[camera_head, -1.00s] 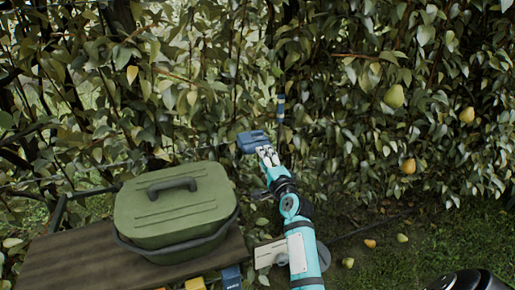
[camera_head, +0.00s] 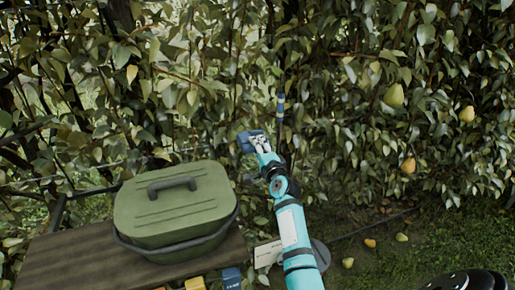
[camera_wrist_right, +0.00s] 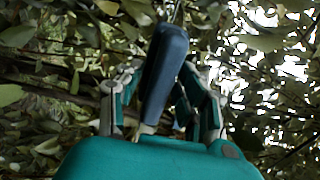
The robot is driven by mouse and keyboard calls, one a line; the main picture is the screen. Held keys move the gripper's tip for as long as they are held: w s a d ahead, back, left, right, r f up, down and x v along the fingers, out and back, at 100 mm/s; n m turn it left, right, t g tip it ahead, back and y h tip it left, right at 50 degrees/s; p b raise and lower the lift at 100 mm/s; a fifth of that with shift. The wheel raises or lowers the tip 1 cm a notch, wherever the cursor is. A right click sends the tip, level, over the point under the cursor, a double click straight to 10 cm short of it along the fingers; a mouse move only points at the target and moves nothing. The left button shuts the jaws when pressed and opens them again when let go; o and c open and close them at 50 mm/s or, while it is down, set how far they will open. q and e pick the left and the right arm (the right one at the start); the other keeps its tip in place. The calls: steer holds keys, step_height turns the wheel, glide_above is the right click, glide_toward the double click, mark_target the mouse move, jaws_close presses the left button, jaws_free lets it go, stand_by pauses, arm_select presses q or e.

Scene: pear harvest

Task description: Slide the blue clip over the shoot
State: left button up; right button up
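The blue clip (camera_head: 245,143) is at the end of my right arm, in front of the hedge. My right gripper (camera_head: 261,147) is shut on it. In the right wrist view the clip (camera_wrist_right: 166,68) stands long and dark blue between the two fingers of the gripper (camera_wrist_right: 158,98). A thin upright shoot (camera_head: 280,122), with a blue band on it, is just right of the clip in the head view. The clip appears apart from it; the depth between them is hard to tell. My left gripper is not in view.
A green lidded box (camera_head: 172,214) stands on a wooden bench (camera_head: 75,258) at left, with blue and yellow (camera_head: 195,284) pieces at the front edge. Dense leafy branches fill the back. Pears (camera_head: 394,96) hang at right, and several lie on the grass.

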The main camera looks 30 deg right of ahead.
jaws_close()
steer(key=shift+f, duration=0.1)
steer(key=s+d+b, duration=0.2)
steer(key=d, duration=0.5)
steer(key=shift+d, duration=0.3)
steer(key=o, duration=0.7)
jaws_free()
steer(key=shift+d, duration=0.2)
